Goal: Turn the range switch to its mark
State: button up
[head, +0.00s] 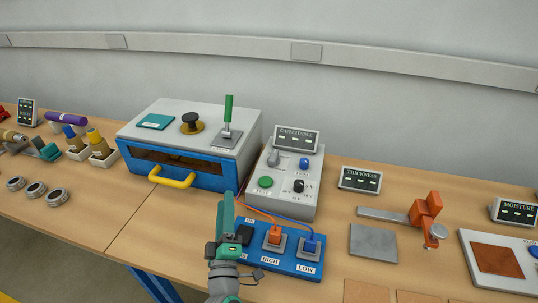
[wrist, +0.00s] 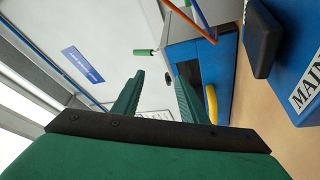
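The capacitance box (head: 282,207), light grey, stands at the middle of the bench with a CAPACITANCE display (head: 296,139) at its back. On its sloped top, a small black knob (head: 299,186) has small printed labels around it and looks like the range switch; its exact pointing is too small to read. A green button (head: 265,182), a blue knob (head: 304,163) and a grey part (head: 273,158) share the top. My green gripper (head: 226,200) points up, left of the box and apart from the knob. In the wrist view its fingers (wrist: 160,76) are apart with nothing between them.
A blue switch panel (head: 262,262) with orange and blue plugs lies in front of the box, close to my gripper. Cables run from it to the box. An oven-like unit (head: 185,150) with a yellow handle stands left. A thickness gauge (head: 425,218) stands right.

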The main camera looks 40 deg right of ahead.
jog(key=d+r+m+g+h, duration=0.3)
jog(key=d+r+m+g, duration=0.3)
jog(key=d, duration=0.4)
jog(key=d+r+m+g+h, duration=0.4)
jog(key=d+r+g, duration=0.25)
jog(key=d, duration=0.25)
jog(key=m+g+y, duration=0.2)
jog(key=m+y, duration=0.5)
jog(key=y, duration=0.8)
send_near(274, 155)
jog(key=x, duration=0.9)
jog(key=shift+c, duration=0.6)
jog(key=shift+r+h, duration=0.1)
jog(key=shift+h, duration=0.2)
grip_shut()
